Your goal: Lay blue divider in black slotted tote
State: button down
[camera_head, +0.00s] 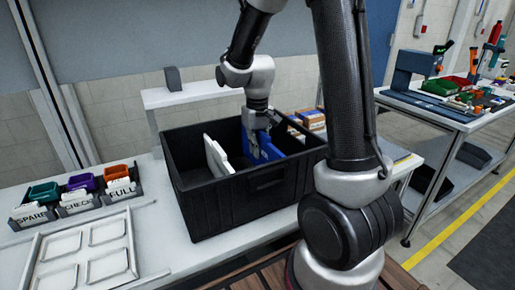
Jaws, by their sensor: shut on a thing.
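The black tote (204,220) stands on the white table in the middle of the view. The blue divider (266,149) is upright inside the tote, right of its middle. My gripper (259,127) reaches down into the tote from above and is shut on the top of the blue divider. A white panel (218,157) stands tilted in the tote to the left of the blue divider, apart from it. The tote's slots and the divider's lower edge are hidden by the near wall, so I cannot tell whether the divider is seated.
Bins with SPARE, CHECK and FULL labels (78,203) stand at the left, behind a white tray with recesses (85,258). A raised white shelf (190,91) stands behind the tote. Cardboard boxes (310,119) sit behind its right side. A tool bench (430,111) is at far right.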

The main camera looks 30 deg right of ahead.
jog(key=shift+f, duration=0.75)
dwell(0.8)
jog(key=c, duration=1.5)
grip_release()
notch_tip(320, 180, up, 12)
